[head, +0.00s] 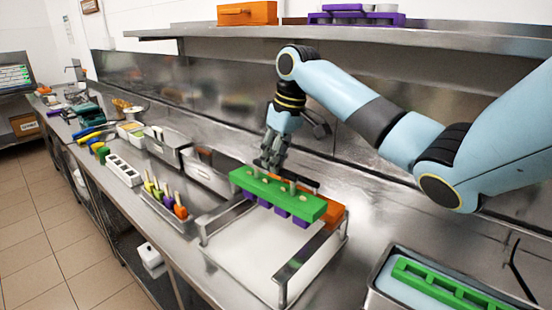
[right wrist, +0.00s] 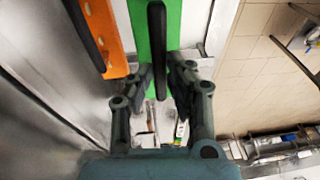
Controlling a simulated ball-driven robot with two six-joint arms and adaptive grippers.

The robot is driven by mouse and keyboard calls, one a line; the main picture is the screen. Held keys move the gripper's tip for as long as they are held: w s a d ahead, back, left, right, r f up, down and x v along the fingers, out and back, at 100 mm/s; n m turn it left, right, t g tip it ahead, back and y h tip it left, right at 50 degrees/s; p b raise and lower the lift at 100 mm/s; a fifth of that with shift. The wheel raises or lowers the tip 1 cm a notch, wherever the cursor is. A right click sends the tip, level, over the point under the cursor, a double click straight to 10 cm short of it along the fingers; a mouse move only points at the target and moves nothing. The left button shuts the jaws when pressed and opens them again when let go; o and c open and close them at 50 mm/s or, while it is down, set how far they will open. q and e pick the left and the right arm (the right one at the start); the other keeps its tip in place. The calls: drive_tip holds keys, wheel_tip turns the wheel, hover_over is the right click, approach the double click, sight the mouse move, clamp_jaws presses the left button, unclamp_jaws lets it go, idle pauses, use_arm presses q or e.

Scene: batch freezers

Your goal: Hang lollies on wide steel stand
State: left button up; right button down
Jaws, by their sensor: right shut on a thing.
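A green lolly holder (head: 300,205) with purple lollies (head: 278,211) under it and pale stick ends on top is over the wide steel stand (head: 312,252). My right gripper (head: 270,165) is shut on the green holder, at its dark handle; the holder also shows in the right wrist view (right wrist: 172,22). The holder spans between the stand's two side rails; I cannot tell if it touches them. An orange holder (head: 335,213) is right behind it at the stand's far end, mostly hidden; it also shows in the right wrist view (right wrist: 98,20). My left gripper is not in view.
A steel bath (head: 375,290) with a green mould (head: 440,287) in it stands at the front right. Coloured lollies in a tray (head: 165,196) and steel bins (head: 205,170) are to the left. A shelf (head: 400,37) runs above. The stand's front part is clear.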

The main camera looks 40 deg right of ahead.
sight(276, 187)
drive_tip(key=shift+s+d+b+x, duration=0.1)
drive_tip(key=shift+s+b+x, duration=0.1)
drive_tip(key=shift+x, duration=0.8)
drive_tip(key=shift+s+d+b+x, duration=0.1)
drive_tip(key=shift+s+b+x, duration=0.15)
drive_tip(key=shift+x, duration=0.75)
drive_tip(key=shift+s+d+b+x, duration=0.1)
drive_tip(key=shift+b+x, duration=0.1)
drive_tip(key=shift+x, duration=0.8)
idle(0.4)
drive_tip(key=shift+f+p, duration=0.35)
idle(0.8)
drive_tip(key=c, duration=1.2)
unclamp_jaws()
drive_tip(key=v, duration=1.2)
